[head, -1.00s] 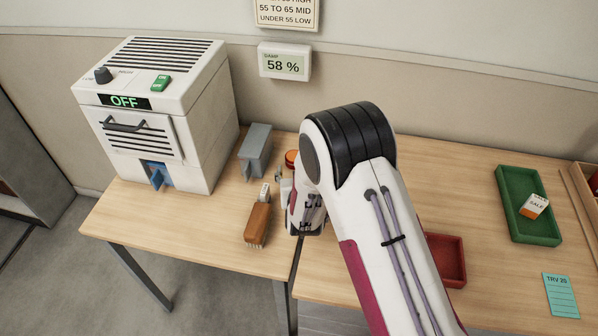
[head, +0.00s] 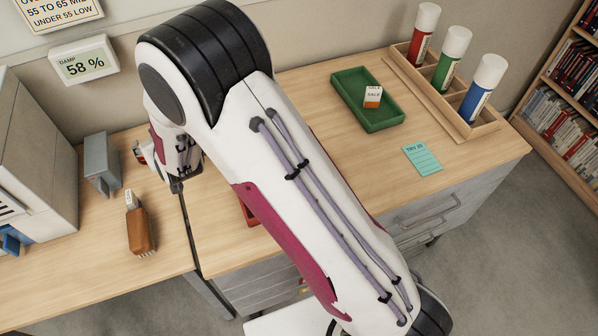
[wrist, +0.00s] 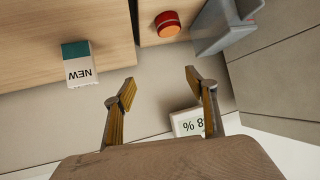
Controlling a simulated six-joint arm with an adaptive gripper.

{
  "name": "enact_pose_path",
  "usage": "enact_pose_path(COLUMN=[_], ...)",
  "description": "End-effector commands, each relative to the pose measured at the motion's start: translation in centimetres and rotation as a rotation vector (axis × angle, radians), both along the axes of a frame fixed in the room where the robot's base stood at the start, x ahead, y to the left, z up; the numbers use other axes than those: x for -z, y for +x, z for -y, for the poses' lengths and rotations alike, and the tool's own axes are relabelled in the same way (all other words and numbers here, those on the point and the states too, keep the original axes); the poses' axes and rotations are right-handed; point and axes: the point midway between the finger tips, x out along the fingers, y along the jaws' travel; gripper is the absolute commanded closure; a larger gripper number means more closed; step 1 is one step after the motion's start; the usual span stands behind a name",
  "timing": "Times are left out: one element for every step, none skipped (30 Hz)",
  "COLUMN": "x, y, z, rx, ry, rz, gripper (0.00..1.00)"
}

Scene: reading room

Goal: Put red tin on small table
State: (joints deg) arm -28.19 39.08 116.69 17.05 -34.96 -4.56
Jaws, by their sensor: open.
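A short round red-orange tin (wrist: 167,23) stands on a wooden table top (wrist: 150,38) in the wrist view, close to a grey metal bookend (wrist: 221,25). It matches the red tin. In the head view the left table (head: 95,235) carries the bookend (head: 101,163).
A white and teal "NEW" box (wrist: 77,65) sits on the other table top. The left table also holds a brown-handled brush (head: 140,230) and a white machine (head: 35,150). The right desk has a green tray (head: 367,100), a rack of spray cans (head: 445,95) and a blue note (head: 422,158).

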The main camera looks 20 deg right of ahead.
Motion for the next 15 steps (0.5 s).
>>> enact_pose_path(x=[-1.3, -1.9, -2.6, -3.1, -3.7, -4.4, -5.0, -5.5, -6.1, -6.7, -7.2, -7.8, -8.3, -8.8, -9.4], y=[-0.1, -0.2, -0.4, -0.6, -0.7, -1.0, -1.2, -1.4, -1.7, -2.0, -2.2, -2.6, -2.9, -3.2, -3.6], z=[0.6, 1.0, 1.5, 1.8, 2.2, 2.6, 3.0, 3.4, 3.9, 4.2, 4.6, 5.2, 5.6, 6.0, 6.5], rx=[0.003, 0.004, 0.006, 0.006, 0.007, 0.009, 0.01, 0.012, 0.013, 0.013, 0.014, 0.017, 0.018, 0.019, 0.021], ry=[0.004, 0.006, 0.005, 0.006, 0.007, 0.008, 0.009, 0.009, 0.009, 0.009, 0.009, 0.009, 0.01, 0.009, 0.008], rz=[-0.008, -0.013, -0.023, -0.031, -0.038, -0.047, -0.055, -0.06, -0.07, -0.077, -0.083, -0.093, -0.1, -0.106, -0.115], gripper=[0.43, 0.43, 0.43, 0.43, 0.43, 0.43, 0.43, 0.43, 0.43, 0.43, 0.43, 0.43, 0.43, 0.43, 0.43])
